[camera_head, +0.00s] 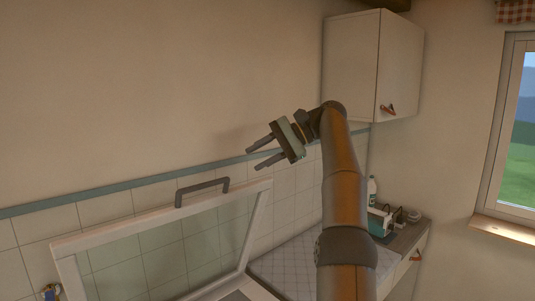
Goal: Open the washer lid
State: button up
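The washer lid (262,198) stands raised in the lower left, a pale frame around a clear panel, tilted up in front of the tiled wall. A dark grey handle (203,187) sits on its top edge. The washer body is mostly out of view below. My gripper (252,159) is above and to the right of the handle, apart from it. Its two fingers point left and are spread with nothing between them.
A white wall cabinet (350,67) with a leather pull hangs behind my arm on the right. A counter (410,236) below it holds a bottle (372,190) and small items. A window (517,130) is at far right. The wall area left of my gripper is clear.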

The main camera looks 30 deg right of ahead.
jog(key=shift+v, duration=0.85)
jog(key=shift+s+f, duration=0.15)
jog(key=shift+d, duration=0.1)
